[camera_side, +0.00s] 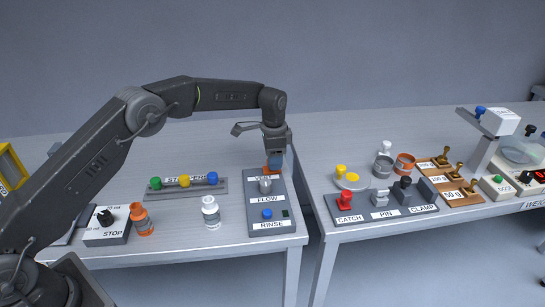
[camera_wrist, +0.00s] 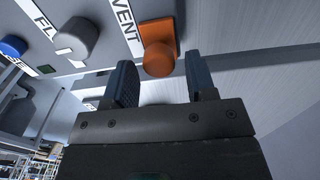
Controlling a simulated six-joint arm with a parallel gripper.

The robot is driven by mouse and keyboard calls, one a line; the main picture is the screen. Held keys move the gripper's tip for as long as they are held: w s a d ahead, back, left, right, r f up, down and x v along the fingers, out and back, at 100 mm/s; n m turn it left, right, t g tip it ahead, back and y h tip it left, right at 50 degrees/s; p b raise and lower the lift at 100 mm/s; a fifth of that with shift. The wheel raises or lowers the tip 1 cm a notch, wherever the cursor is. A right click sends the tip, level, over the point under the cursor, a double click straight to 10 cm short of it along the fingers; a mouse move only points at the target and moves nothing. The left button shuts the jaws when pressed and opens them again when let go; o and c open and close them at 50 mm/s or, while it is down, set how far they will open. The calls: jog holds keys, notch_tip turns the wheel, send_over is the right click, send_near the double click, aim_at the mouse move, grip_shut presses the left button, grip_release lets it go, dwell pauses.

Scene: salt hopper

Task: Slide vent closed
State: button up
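The vent is an orange slider with a round knob (camera_wrist: 158,58) on the grey panel, beside the VENT label (camera_wrist: 125,20) in the wrist view. In the wrist view my gripper (camera_wrist: 163,85) is open, with one finger on each side of the knob's line. The knob appears just beyond or between the fingertips, and I see no finger touching it. I cannot tell the exact depth between them.
The grey panel (camera_side: 283,192) also carries a grey FLOW knob (camera_side: 265,184) and a blue RINSE button (camera_side: 267,213). A gap separates this table from the right one.

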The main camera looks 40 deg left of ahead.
jog(key=shift+o, duration=0.4)
notch_tip(320, 180, up, 14)
dwell(0.3)
jog(key=shift+f, duration=0.1)
jog(key=s+a+r+n+t, duration=0.1)
jog(key=s+r+n+t, duration=0.1)
jog(key=s+r, duration=0.6)
jog(key=s+a+r+n+t, duration=0.1)
jog(key=s+r+n, duration=0.3)
jog(key=s, duration=0.6)
jog(key=s+f+n+t, duration=0.1)
jog(key=s+f, duration=0.2)
jog(key=s, duration=0.7)
jog(key=s+f+n+t, duration=0.1)
jog(key=s+f, duration=0.3)
jog(key=s, duration=0.7)
jog(key=shift+s+a+n+t, duration=0.2)
jog(key=shift+s+n+t, duration=0.1)
jog(key=shift+n, duration=0.2)
